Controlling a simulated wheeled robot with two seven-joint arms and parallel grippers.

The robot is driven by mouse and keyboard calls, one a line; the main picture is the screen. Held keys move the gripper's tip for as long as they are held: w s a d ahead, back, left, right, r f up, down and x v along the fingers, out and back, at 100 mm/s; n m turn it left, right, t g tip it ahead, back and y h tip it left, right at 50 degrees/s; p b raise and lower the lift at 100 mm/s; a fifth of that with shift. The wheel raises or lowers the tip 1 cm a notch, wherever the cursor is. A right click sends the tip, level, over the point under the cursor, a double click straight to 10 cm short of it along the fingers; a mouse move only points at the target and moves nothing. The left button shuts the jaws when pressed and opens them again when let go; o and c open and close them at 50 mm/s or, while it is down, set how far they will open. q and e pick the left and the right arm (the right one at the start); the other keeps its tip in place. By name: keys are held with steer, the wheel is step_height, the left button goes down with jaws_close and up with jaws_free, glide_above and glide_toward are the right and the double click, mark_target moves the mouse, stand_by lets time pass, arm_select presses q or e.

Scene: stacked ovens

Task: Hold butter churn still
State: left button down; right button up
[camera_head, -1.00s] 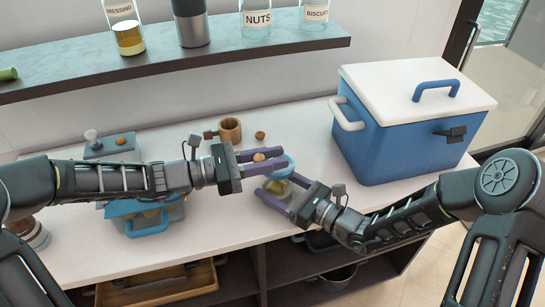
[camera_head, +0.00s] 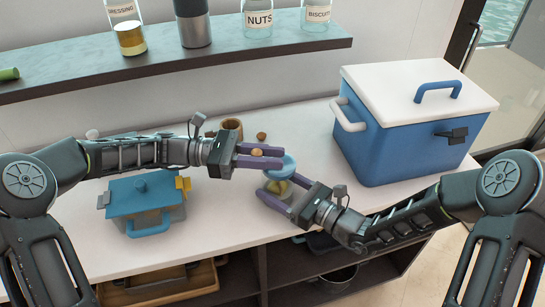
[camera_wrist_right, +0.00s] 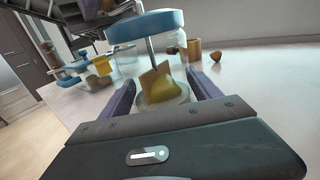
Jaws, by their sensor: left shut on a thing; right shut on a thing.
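The butter churn (camera_head: 280,169) stands near the middle of the counter, a clear jar with a blue lid and yellow butter inside. In the right wrist view its blue lid (camera_wrist_right: 146,26) and central rod show above the butter. My right gripper (camera_head: 279,189) is shut on the jar, one finger on each side. My left gripper (camera_head: 262,156) is just left of and above the lid, shut with a round brown knob (camera_head: 257,152) between its fingers. I cannot tell whether the knob joins the churn.
A large blue cooler (camera_head: 400,150) stands at right. A shelf (camera_head: 190,62) with jars hangs above. The counter's front edge is close.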

arm_select(q)
steer(key=shift+w+a+m+g, duration=0.15)
steer(key=shift+m+g, duration=0.55)
steer(key=shift+g, duration=0.4)
steer(key=c, duration=1.2)
jaws_free()
steer(key=shift+c, duration=0.2)
steer(key=v, duration=0.7)
steer(key=shift+a+r, duration=0.15)
steer(key=shift+a, duration=0.1)
